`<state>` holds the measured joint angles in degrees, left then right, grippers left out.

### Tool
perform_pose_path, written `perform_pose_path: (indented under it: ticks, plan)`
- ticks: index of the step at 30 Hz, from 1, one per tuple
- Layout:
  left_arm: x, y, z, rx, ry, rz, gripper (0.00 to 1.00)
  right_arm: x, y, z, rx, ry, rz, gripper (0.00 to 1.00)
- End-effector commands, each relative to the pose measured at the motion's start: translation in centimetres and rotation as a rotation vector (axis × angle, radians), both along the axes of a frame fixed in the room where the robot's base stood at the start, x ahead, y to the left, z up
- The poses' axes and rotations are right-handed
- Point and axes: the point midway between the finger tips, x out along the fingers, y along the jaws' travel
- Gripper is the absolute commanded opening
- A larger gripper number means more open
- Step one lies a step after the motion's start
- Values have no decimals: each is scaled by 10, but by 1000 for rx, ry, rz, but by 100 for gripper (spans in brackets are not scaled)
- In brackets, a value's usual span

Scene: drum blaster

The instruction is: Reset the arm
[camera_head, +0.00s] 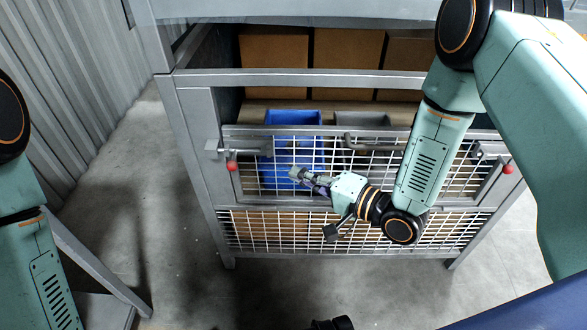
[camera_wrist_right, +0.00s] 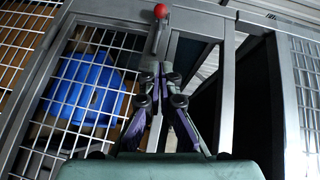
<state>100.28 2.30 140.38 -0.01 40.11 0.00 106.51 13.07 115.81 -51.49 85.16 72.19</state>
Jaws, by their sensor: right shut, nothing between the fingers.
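My right arm (camera_head: 424,160) reaches in from the right in the head view, bent down in front of a mesh-fronted metal cabinet. My right gripper (camera_head: 297,176) is shut and empty, its tips pointing left before the mesh door. In the right wrist view the gripper (camera_wrist_right: 160,74) shows with its fingertips together, below a red-knobbed latch handle (camera_wrist_right: 160,12) in the picture. I cannot tell whether it touches the latch or the frame. My left arm (camera_head: 40,270) shows at the left edge of the head view; its gripper is not clearly in view.
Red knobs (camera_head: 232,166) sit at both door sides. Bare floor (camera_head: 140,190) lies left, beside a corrugated wall (camera_head: 75,80).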

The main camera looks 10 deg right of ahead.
Motion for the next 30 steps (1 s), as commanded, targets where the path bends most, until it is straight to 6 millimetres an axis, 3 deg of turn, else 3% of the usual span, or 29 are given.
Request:
perform_pose_path:
  ticks: [15,19,23,25,29,30]
  plan:
    - [0,0,0,0,0,0,66,-1,-2,0,-3,-2,2,0]
    - [0,0,0,0,0,0,66,-1,-3,-6,-86,-39,14,0]
    - [0,0,0,0,0,0,66,-8,-17,-38,-340,-40,-2,0]
    - [0,0,0,0,0,0,66,-22,-27,-63,-510,4,6,0]
    - [0,0,0,0,0,0,66,-73,-46,-112,-810,142,89,0]
    - [0,0,0,0,0,0,66,-95,-53,-126,-896,198,134,0]
